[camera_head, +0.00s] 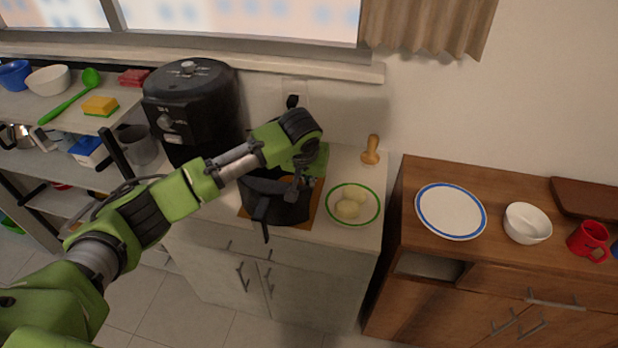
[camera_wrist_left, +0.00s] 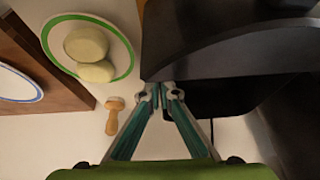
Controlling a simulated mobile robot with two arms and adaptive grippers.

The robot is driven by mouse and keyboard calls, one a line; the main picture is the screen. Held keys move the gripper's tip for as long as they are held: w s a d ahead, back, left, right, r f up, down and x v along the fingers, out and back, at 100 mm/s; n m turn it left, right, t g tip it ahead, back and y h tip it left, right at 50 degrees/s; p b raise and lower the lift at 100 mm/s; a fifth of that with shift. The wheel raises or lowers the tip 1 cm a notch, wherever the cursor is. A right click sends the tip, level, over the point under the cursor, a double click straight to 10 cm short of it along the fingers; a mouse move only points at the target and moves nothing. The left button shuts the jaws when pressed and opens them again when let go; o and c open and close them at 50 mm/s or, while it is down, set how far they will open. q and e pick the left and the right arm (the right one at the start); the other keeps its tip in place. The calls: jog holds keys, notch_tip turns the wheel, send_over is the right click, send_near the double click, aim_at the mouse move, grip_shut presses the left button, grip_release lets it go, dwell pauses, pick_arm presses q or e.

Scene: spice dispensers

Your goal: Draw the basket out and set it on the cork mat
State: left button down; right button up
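The black basket (camera_head: 278,205) is out of the black air fryer (camera_head: 190,100) and sits over the orange-brown cork mat (camera_head: 317,202). I cannot tell whether its bottom touches the mat. Its handle points toward the front of the counter. My left gripper (camera_head: 296,188) is at the basket's back right rim. In the left wrist view the fingertips (camera_wrist_left: 160,93) are close together at the edge of the dark basket (camera_wrist_left: 225,50), seemingly pinching it. The basket and arm hide most of the mat. My right gripper is not in view.
A green-rimmed plate (camera_head: 352,219) with pale round pieces stands close to the right of the mat. A wooden-handled tool (camera_head: 371,152) stands behind it. A brown cabinet (camera_head: 405,215) holds a blue-rimmed plate (camera_head: 451,211), a white bowl (camera_head: 527,223) and a red mug (camera_head: 588,240).

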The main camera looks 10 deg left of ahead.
pick_arm(q)
jog(key=c, duration=2.2)
grip_release()
jog(key=shift+s, duration=0.1)
jog(key=v, duration=1.2)
jog(key=shift+d, duration=0.1)
